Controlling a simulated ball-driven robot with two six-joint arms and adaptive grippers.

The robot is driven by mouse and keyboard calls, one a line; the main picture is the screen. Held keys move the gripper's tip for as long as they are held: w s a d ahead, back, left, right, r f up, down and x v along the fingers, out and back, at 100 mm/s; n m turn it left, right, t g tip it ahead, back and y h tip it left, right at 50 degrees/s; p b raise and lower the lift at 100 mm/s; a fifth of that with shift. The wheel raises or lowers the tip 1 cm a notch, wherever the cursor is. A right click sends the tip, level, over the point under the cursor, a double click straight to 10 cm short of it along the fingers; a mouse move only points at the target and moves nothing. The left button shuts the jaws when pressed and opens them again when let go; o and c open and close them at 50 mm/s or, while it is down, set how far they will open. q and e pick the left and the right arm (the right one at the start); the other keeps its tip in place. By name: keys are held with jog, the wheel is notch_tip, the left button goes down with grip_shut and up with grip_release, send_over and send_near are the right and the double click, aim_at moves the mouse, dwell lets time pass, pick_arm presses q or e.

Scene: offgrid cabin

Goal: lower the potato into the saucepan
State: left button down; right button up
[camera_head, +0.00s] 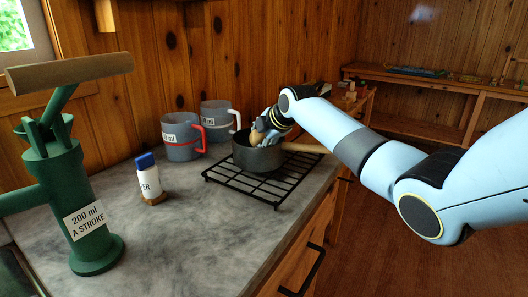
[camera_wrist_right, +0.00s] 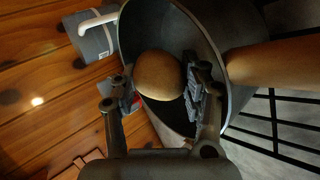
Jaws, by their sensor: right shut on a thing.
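The dark saucepan (camera_head: 262,158) stands on a black wire rack, its wooden handle (camera_head: 303,148) pointing right. My right gripper (camera_head: 263,133) is at the pan's mouth, reaching in from the right. In the right wrist view the gripper (camera_wrist_right: 160,90) is shut on the brown potato (camera_wrist_right: 158,75), with one finger pad on each side. The potato is at the pan's opening, with the pan's dark inside (camera_wrist_right: 185,30) behind it. The saucepan's rim and handle (camera_wrist_right: 275,62) also show there. I cannot tell whether the potato touches the pan's bottom. My left gripper is not in view.
The black rack (camera_head: 262,189) lies on the grey stone counter (camera_head: 190,225). Two measuring jugs, one red-handled (camera_head: 181,141) and one white-handled (camera_head: 216,119), stand behind the pan. A blue-capped white shaker (camera_head: 149,181) and a green hand pump (camera_head: 75,195) stand to the left.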

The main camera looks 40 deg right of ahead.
jog(key=o, duration=1.3)
